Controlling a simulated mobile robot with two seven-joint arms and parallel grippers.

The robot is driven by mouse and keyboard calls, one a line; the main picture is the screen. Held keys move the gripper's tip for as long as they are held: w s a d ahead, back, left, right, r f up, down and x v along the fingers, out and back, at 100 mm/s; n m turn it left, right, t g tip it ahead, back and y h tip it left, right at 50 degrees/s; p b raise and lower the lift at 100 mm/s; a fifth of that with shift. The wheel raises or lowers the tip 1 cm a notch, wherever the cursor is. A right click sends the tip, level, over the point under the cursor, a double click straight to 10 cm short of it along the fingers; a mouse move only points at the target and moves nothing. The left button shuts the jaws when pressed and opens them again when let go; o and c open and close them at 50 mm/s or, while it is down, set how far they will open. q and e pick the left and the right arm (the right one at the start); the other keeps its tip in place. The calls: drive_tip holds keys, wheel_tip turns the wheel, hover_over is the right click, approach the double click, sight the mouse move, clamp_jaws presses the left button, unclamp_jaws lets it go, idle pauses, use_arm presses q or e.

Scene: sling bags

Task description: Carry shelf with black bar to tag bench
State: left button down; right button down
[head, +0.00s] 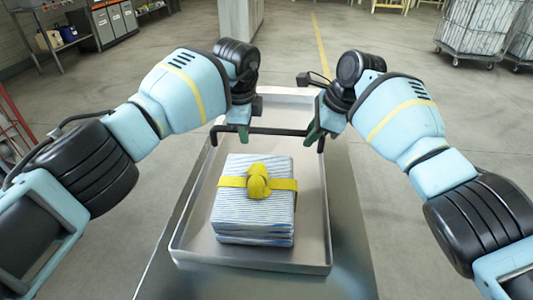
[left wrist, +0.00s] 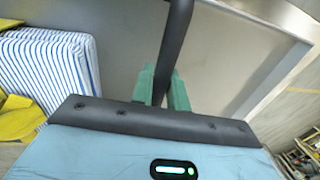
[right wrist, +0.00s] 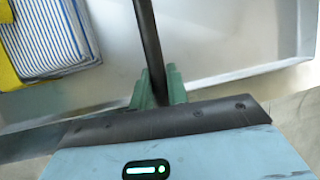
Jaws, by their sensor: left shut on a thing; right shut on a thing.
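A pale metal shelf tray (head: 176,240) with a raised rim sits in front of me. A black bar (head: 275,131) spans it near its far part. My left gripper (head: 243,132) is shut on the bar's left part; its green fingers clasp the bar (left wrist: 172,50) in the left wrist view. My right gripper (head: 315,133) is shut on the bar's right part, and its green fingers flank the bar (right wrist: 148,45) in the right wrist view. A stack of blue-striped folded fabric (head: 253,222) tied with a yellow band (head: 258,182) lies in the tray. No tag bench can be made out.
A grey metal surface (head: 350,240) lies under the tray. Wheeled cages with striped fabric (head: 480,28) stand at the far right. Grey cabinets (head: 105,22) and a workbench (head: 45,40) stand at the far left. A pale column (head: 240,18) rises behind. Open concrete floor lies between.

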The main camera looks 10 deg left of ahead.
use_arm(q)
drive_tip(key=shift+r, duration=0.25)
use_arm(e)
drive_tip(key=shift+r, duration=0.25)
